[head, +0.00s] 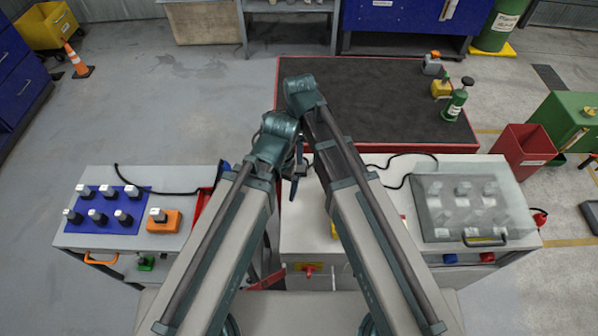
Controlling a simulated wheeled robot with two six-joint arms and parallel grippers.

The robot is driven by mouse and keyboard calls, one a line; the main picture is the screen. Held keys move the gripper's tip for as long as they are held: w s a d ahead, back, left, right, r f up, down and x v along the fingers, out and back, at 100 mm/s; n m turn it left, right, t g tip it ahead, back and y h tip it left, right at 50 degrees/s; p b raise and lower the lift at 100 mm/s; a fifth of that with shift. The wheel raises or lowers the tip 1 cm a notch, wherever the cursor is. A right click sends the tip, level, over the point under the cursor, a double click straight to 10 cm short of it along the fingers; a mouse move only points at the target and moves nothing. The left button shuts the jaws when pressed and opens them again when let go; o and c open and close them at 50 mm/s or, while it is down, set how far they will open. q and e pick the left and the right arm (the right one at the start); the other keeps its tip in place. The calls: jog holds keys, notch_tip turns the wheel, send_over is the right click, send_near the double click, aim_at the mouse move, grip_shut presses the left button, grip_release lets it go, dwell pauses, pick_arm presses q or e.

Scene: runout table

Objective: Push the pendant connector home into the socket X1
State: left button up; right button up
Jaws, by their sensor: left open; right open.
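I cannot pick out the pendant connector or socket X1 for certain. Black cables lie on the left table (193,165) and the right table, their inner ends running toward my arms. My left gripper (293,187) is open, dark and small between the two forearms. My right gripper (302,166) is open, just above it and mostly hidden by the arms. I see nothing held.
A blue mat (110,222) with several switch-like blocks and an orange block (165,222) are on the left table. A clear cover (470,185) stands over blocks at right. Beyond lies a dark red-edged platform (370,95) with green and yellow items. A red bin (523,150) stands right.

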pick_arm(q)
jog(key=shift+f+b, duration=0.45)
jog(key=shift+f, duration=0.55)
pick_arm(e)
jog(key=shift+f, duration=1)
pick_arm(q)
jog(key=shift+f, duration=0.15)
pick_arm(e)
jog(key=shift+f, duration=0.1)
jog(key=f+b, duration=0.5)
jog(key=shift+w+a, duration=0.1)
jog(key=shift+w, duration=0.15)
pick_arm(q)
notch_tip(320, 180, down, 5)
jog(key=shift+r, duration=0.1)
pick_arm(e)
grip_shut()
